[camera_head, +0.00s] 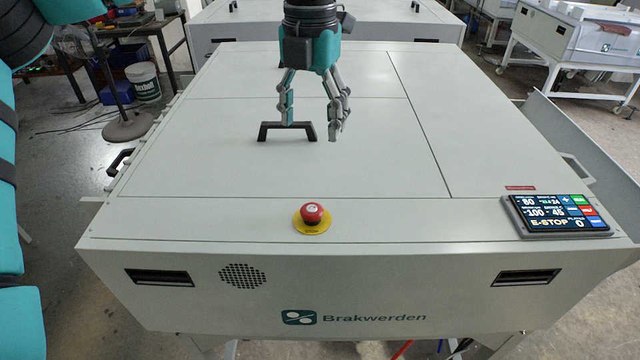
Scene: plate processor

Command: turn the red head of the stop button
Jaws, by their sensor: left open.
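The stop button's red head (312,213) sits on a yellow base (312,228) near the front edge of the white machine's top. My left gripper (311,132) points down above the machine top, behind the button in the picture. Its fingers are spread apart and hold nothing that I can see. It is apart from the red head. My right gripper is not in view.
A black handle (287,125) stands on the machine top (220,160), close to my left gripper's fingers. A display panel (556,215) reading E-STOP lies at the right front. The top around the button is clear.

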